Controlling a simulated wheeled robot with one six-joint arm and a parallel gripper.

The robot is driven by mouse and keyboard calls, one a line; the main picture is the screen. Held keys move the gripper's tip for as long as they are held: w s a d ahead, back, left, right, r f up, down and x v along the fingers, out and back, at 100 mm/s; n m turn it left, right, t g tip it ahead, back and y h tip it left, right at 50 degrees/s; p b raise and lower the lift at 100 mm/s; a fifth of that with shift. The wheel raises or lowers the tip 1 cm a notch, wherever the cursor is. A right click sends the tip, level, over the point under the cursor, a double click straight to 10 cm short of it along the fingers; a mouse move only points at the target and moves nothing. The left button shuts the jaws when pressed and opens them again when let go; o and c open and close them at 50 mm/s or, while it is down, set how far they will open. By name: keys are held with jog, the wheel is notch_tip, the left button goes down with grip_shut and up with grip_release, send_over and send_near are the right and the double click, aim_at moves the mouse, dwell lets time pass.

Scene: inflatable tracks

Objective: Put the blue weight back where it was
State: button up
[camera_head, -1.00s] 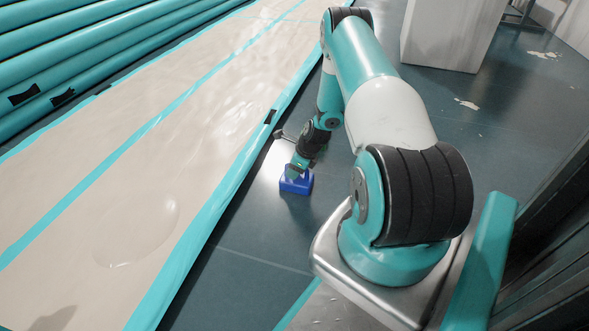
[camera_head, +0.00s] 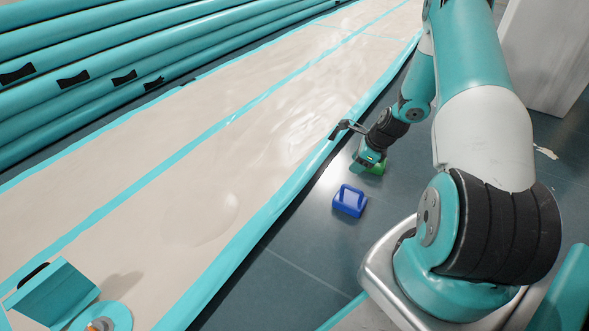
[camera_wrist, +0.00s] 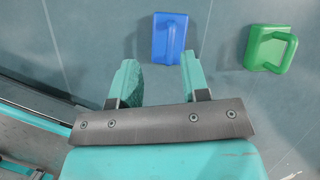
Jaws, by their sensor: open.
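The blue weight (camera_head: 349,202) is a block with a handle and sits on the dark floor beside the edge of the inflatable track. It also shows in the wrist view (camera_wrist: 168,38), just beyond the fingertips and apart from them. My gripper (camera_wrist: 158,72) is open and nothing is between its two teal fingers. In the head view my gripper (camera_head: 364,166) is a little above and right of the blue weight. A green weight (camera_head: 378,169) is partly hidden behind it. The green weight is in full view at right in the wrist view (camera_wrist: 270,48).
The beige track (camera_head: 250,170) with teal borders runs along the left, with thick teal tubes (camera_head: 120,75) beyond it. A teal object (camera_head: 55,295) stands on the track at lower left. A pale block (camera_head: 545,50) stands at upper right. The floor near the weights is clear.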

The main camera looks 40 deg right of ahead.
jog(key=w+a+r+n+g+y, duration=0.1)
jog(key=w+a+r+n+y, duration=0.1)
jog(key=a+r+n, duration=1.8)
jog(key=s+a+r+n+g, duration=0.1)
jog(key=s+a+r+n, duration=0.5)
jog(key=s+a+n, duration=0.2)
jog(key=s+a+r+n+g, duration=0.2)
jog(key=s+a+r+n, duration=0.5)
jog(key=s+a, duration=0.5)
jog(key=shift+s+r+n, duration=0.25)
jog(key=shift+s+n, duration=0.15)
jog(key=shift+s, duration=0.35)
